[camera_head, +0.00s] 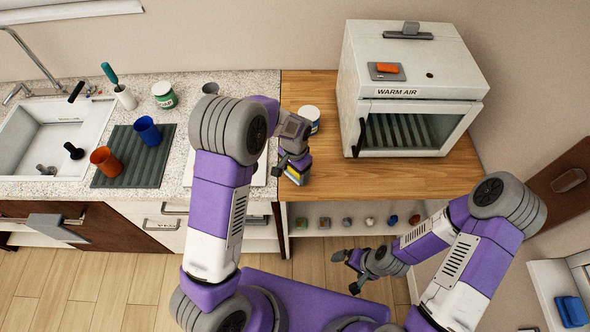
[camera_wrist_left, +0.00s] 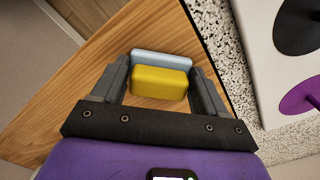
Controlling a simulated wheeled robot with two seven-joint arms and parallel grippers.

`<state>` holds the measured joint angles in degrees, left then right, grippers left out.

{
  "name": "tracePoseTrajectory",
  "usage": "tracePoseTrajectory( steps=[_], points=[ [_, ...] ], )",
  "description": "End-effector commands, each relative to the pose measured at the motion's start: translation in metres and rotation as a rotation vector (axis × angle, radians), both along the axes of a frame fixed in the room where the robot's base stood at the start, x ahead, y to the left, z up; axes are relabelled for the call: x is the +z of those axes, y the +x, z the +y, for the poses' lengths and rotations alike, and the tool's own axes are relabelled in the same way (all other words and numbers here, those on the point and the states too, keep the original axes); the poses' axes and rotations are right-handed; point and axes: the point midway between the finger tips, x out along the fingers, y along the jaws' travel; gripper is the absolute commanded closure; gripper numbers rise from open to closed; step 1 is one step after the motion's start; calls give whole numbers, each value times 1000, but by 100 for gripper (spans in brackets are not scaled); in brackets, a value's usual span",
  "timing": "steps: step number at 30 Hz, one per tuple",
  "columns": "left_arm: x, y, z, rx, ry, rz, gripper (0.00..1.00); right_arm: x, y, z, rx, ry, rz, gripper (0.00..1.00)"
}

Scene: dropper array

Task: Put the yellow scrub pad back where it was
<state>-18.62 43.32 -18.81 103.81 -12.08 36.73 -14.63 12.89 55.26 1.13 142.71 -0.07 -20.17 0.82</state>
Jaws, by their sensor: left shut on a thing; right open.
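The yellow scrub pad (camera_wrist_left: 160,82) sits between the fingers of my left gripper (camera_wrist_left: 160,88) in the left wrist view. A pale blue block or layer (camera_wrist_left: 160,57) shows just behind it; I cannot tell whether it is part of the pad. In the head view my left gripper (camera_head: 294,168) is shut on the pad (camera_head: 293,177), at the left front of the wooden counter (camera_head: 400,180). Whether the pad touches the wood is unclear. My right gripper (camera_head: 352,270) is open and empty, low in front of the counter.
A white warm-air cabinet (camera_head: 411,93) stands on the wooden counter, with a white jar (camera_head: 309,118) left of it. Small items, including a blue one (camera_head: 392,220), line the shelf below. Left are a dark ribbed mat (camera_head: 130,172) with orange (camera_head: 104,160) and blue (camera_head: 147,131) cups, and a sink (camera_head: 45,135).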

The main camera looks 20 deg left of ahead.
Motion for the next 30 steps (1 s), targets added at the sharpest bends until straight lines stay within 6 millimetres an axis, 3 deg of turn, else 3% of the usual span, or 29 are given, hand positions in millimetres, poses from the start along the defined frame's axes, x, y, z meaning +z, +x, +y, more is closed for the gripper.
tracePoseTrajectory(
  steps=[7, 8, 12, 23, 30],
  points=[
    [-4, 0, 0, 0, 0, -1, 55, -4, 0, 0, 0, 0, 0, 0],
    [-3, 0, 0, 0, 0, -1, 22, -3, 0, 0, 0, 0, 0, 0],
    [-3, 0, 0, 0, 0, -1, 1, -3, 0, 0, 0, 0, 0, 0],
    [2, 0, 0, 1, 0, -1, 1, 1, 0, 0, 0, 0, 0, 0],
    [45, 2, -1, 1, -2, -8, 1, 4, 0, 0, 0, 0, 0, 0]
  ],
)
